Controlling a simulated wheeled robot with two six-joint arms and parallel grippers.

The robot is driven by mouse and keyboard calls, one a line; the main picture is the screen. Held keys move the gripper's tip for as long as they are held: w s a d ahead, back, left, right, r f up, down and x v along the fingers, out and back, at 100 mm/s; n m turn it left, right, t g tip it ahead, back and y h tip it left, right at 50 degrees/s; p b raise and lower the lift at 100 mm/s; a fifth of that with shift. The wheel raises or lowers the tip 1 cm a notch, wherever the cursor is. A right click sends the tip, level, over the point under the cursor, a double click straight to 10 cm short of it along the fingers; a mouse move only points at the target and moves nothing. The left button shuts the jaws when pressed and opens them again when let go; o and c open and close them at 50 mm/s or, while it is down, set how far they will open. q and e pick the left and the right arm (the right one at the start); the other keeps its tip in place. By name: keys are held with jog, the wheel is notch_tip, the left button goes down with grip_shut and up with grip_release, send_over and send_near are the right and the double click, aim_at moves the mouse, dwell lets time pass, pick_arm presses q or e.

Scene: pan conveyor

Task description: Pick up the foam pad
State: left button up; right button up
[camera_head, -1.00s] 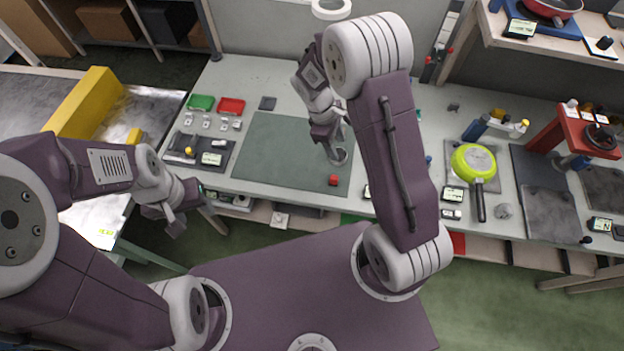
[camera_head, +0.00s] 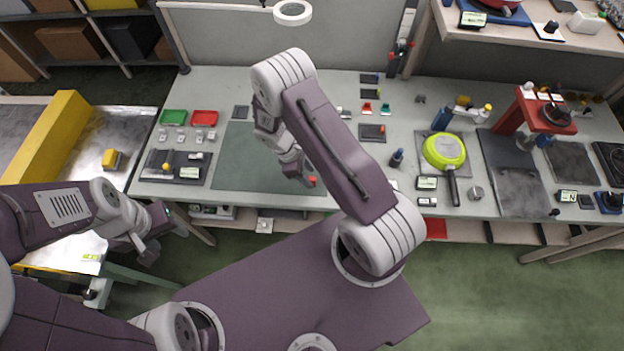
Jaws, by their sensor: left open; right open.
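A small flat dark grey square (camera_head: 240,112) lies on the bench behind the green mat (camera_head: 248,165), right of the red tray. It may be the foam pad, but I cannot tell for sure. My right gripper (camera_head: 306,180) hangs low over the front right part of the mat, beside a small red block (camera_head: 312,181). It is open, and my arm partly hides the area around it. My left gripper (camera_head: 146,250) is open and empty, in front of the bench's left end and away from the bench objects.
A green tray (camera_head: 173,117) and a red tray (camera_head: 204,118) stand at the back left. A lime pan (camera_head: 443,152) and a red stand (camera_head: 532,112) are on the right. A yellow rail (camera_head: 48,138) borders the conveyor. The mat's left part is clear.

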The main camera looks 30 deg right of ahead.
aim_at(312, 178)
jog(key=x, duration=0.3)
jog(key=shift+s+d+f, duration=0.1)
pick_arm(q)
jog(key=shift+r, duration=0.4)
pick_arm(e)
grip_shut()
jog(key=shift+r, duration=0.35)
jog(key=r, duration=0.2)
jog(key=s+r+b, duration=0.1)
jog(key=r, duration=0.1)
jog(key=shift+d, duration=0.1)
pick_arm(q)
notch_tip(312, 178, down, 3)
jog(key=shift+f+b, duration=0.1)
jog(key=shift+b, duration=0.95)
pick_arm(e)
jog(key=s+d+r, duration=0.2)
jog(key=s+r, duration=0.4)
jog(key=s, duration=0.4)
jog(key=shift+s+r, duration=0.2)
jog(key=shift+d, duration=0.15)
